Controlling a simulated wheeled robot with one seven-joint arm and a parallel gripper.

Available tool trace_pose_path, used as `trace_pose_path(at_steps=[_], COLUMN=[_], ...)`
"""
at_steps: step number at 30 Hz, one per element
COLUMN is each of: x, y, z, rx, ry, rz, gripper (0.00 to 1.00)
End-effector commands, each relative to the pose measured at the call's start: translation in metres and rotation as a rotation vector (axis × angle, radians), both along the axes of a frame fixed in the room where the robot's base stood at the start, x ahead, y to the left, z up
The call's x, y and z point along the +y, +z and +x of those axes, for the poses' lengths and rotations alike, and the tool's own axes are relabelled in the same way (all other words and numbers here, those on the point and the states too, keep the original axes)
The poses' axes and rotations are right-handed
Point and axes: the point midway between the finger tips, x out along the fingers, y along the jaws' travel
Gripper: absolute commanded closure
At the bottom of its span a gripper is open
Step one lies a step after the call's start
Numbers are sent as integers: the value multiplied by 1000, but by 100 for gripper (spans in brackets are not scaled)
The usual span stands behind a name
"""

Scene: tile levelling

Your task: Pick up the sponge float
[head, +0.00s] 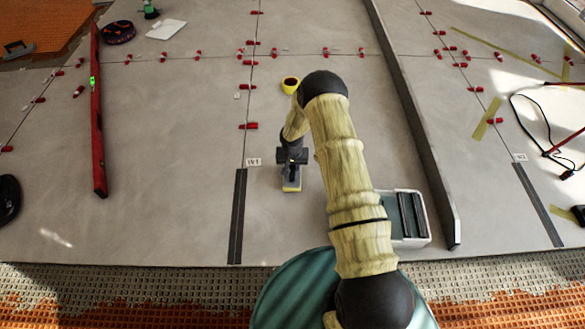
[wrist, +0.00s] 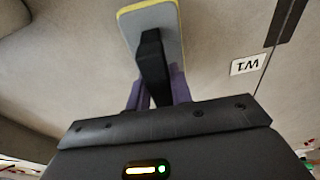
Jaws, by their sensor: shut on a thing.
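The sponge float shows in the wrist view (wrist: 178,22) as a grey board with a yellow edge and a black handle. My gripper (wrist: 158,98) is shut on the black handle, with the purple fingers on either side of it. In the head view the float (head: 291,185) is a small grey and yellow piece just below my gripper (head: 291,165), near the tile joint by a W1 label. Whether the float touches the floor or hangs just above it I cannot tell.
A grey and white wash bucket with rollers (head: 408,217) stands right of my arm. A long straightedge (head: 415,130) lies beyond it. A red level (head: 97,120) lies at left.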

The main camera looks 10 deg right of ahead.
Motion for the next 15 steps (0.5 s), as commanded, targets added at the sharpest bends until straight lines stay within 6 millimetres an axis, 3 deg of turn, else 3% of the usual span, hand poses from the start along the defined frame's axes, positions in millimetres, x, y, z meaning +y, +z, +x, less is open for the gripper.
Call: trace_pose_path(at_steps=[1, 9, 15], x=[0, 0, 0], y=[15, 65, 83], z=[1, 1, 1], rx=[-2, -2, -2], ry=[0, -1, -1], rz=[-1, 1, 1], gripper=[100, 100, 100])
